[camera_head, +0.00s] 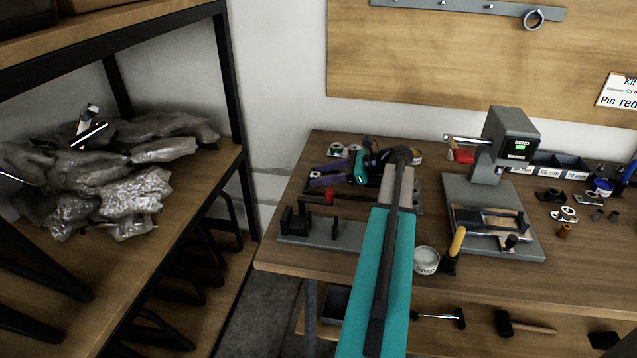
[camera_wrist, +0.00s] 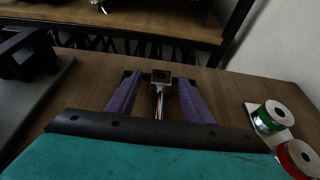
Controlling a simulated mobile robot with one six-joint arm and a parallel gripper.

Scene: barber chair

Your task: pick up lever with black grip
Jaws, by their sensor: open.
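My gripper (camera_head: 314,188) reaches left over the back left of the workbench, its purple fingers apart. In the wrist view my gripper (camera_wrist: 160,82) is open, with a chrome rod (camera_wrist: 159,103) between the fingers. In the head view I cannot make the rod out.
A grey fixture (camera_head: 345,235) with black posts stands in front of my gripper. Red and green spools (camera_wrist: 270,114) lie at the right in the wrist view. A grey press (camera_head: 508,140), a yellow-handled part (camera_head: 457,242) and a tin (camera_head: 426,260) stand right of my arm. Bags (camera_head: 130,190) fill the left shelf.

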